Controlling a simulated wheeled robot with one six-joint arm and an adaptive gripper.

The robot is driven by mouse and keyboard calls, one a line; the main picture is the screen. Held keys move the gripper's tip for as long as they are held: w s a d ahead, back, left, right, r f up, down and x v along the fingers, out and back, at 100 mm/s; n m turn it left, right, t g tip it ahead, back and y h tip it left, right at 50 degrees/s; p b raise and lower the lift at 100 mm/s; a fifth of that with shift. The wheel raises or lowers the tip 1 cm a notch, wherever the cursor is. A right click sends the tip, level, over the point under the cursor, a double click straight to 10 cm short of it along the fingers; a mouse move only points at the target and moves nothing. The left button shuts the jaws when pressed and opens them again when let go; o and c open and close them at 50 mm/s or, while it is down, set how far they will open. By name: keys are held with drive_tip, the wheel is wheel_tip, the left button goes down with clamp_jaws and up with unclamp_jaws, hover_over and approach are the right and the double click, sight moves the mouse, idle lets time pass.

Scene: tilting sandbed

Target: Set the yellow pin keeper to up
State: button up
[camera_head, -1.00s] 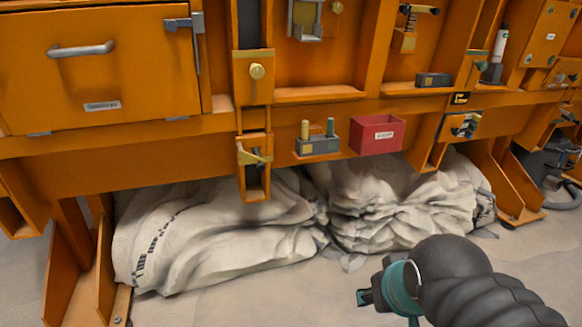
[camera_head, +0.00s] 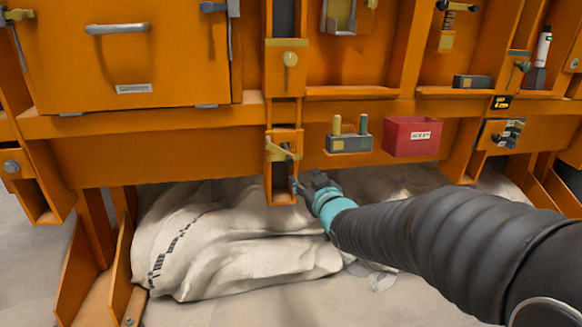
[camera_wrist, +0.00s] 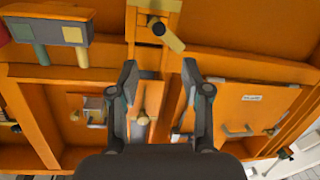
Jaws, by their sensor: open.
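The yellow pin keeper (camera_head: 275,151) is a short yellow bar on the orange upright bracket below the cabinet's long beam. It lies slanted, nearer level than upright. My gripper (camera_head: 296,172) is just right of and below the keeper, partly over the bracket's slot. In the wrist view my gripper (camera_wrist: 160,75) is open and empty. Its fingertips appear apart from the keeper, which shows beyond the gap between them.
A grey block with pins (camera_head: 348,143) and a red box (camera_head: 411,136) are mounted on the beam to the right. Pale sacks (camera_head: 230,245) lie on the floor below. Clear floor is in front.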

sight(290, 161)
drive_tip(key=x, duration=1.3)
drive_tip(key=shift+w, duration=0.2)
clamp_jaws()
